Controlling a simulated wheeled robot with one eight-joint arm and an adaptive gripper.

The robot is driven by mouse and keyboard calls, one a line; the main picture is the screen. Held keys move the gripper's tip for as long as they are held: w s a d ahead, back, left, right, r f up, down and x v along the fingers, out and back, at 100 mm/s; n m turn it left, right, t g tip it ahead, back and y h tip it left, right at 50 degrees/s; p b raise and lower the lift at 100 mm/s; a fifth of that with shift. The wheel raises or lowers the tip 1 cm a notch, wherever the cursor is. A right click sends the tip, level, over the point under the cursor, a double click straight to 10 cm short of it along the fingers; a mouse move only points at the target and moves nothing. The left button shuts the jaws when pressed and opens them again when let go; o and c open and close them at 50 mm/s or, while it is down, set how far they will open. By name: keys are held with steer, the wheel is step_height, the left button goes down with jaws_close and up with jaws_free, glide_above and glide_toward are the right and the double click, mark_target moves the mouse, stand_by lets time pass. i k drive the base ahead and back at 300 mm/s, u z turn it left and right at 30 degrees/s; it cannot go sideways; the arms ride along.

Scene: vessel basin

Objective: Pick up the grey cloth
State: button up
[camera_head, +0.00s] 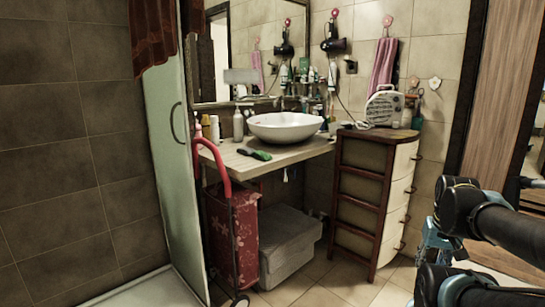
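I cannot make out a grey cloth for sure in the head view. The cloth I see most clearly is a pink towel (383,66) hanging from a wall hook above the wooden drawer cabinet. Black and teal links of my own arm fill the lower right. My gripper's fingers cannot be seen, so nothing shows in its hold.
A white basin (284,127) stands on a counter (247,166) with brushes and bottles. Below are a red trolley bag (234,240) and a grey box (289,246). A drawer cabinet (364,190) bears a radio (384,106). A glass shower panel (171,150) stands left.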

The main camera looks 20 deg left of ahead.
mark_target(246, 151)
steer(key=z, duration=0.25)
steer(key=i, duration=1.15)
steer(key=u, duration=1.2)
steer(key=i, duration=0.95)
steer(key=u, duration=0.65)
